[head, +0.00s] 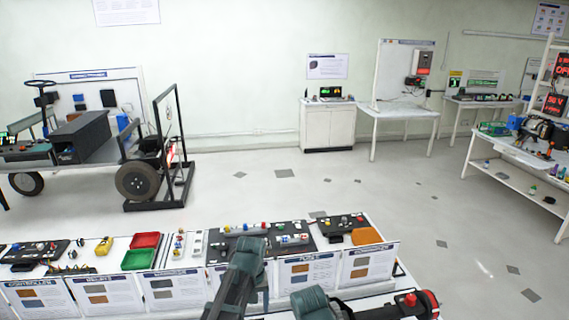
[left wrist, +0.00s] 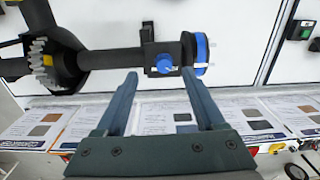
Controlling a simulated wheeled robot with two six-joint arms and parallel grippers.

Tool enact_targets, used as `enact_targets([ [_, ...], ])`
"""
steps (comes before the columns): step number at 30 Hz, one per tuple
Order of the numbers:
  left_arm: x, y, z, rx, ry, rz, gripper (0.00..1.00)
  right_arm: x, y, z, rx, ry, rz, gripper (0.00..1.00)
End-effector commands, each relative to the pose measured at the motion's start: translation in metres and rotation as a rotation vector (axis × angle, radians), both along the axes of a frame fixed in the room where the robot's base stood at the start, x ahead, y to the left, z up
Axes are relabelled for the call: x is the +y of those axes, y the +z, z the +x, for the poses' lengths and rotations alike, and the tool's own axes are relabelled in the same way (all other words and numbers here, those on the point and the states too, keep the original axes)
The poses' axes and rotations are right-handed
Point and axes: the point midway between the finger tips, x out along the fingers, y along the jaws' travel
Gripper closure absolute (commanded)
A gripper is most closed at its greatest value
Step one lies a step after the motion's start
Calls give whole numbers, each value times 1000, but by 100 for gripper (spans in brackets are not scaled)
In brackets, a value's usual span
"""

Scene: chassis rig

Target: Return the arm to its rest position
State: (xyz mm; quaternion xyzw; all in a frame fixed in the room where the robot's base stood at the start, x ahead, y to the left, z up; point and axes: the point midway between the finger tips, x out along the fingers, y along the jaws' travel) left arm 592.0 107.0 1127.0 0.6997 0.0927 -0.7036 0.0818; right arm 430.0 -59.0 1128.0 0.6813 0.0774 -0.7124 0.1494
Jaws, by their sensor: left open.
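My left arm reaches up from the bottom centre of the head view, with the left gripper (head: 250,248) in front of the bench. In the left wrist view, the two fingers of this gripper (left wrist: 159,78) stand apart with nothing between them. A black shaft assembly with a blue disc (left wrist: 202,54) and a blue knob (left wrist: 164,64) lies just beyond the fingertips. I cannot tell how close they are. My right gripper does not show clearly in either view.
The bench carries a red tray (head: 145,240), a green tray (head: 139,259), an orange tray (head: 366,236) and several small parts. Labelled cards (head: 307,271) line its front. A wheeled chassis (head: 95,155) stands at the back left.

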Motion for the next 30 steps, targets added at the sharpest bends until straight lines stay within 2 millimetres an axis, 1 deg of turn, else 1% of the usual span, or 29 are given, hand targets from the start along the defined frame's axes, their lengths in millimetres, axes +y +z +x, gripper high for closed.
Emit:
enact_targets([
  [1, -9, -31, -27, 4, -62, 9, 29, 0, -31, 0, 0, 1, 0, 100],
  [2, -13, -41, -39, 8, -102, 15, 29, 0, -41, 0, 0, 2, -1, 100],
  [3, -20, -54, -55, 13, -159, 23, 29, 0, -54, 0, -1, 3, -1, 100],
  [6, -31, -81, -92, 25, -292, 41, 29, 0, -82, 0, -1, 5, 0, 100],
  [9, -39, -104, -123, 35, -409, 58, 29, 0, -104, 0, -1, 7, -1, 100],
  [12, -43, -118, -144, 44, -496, 71, 29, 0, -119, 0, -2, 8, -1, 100],
  [15, -45, -126, -157, 50, -552, 78, 29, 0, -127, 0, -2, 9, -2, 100],
  [18, -46, -127, -162, 53, -577, 82, 29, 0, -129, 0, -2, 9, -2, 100],
  [30, -47, -126, -161, 53, -580, 82, 29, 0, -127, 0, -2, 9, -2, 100],
])
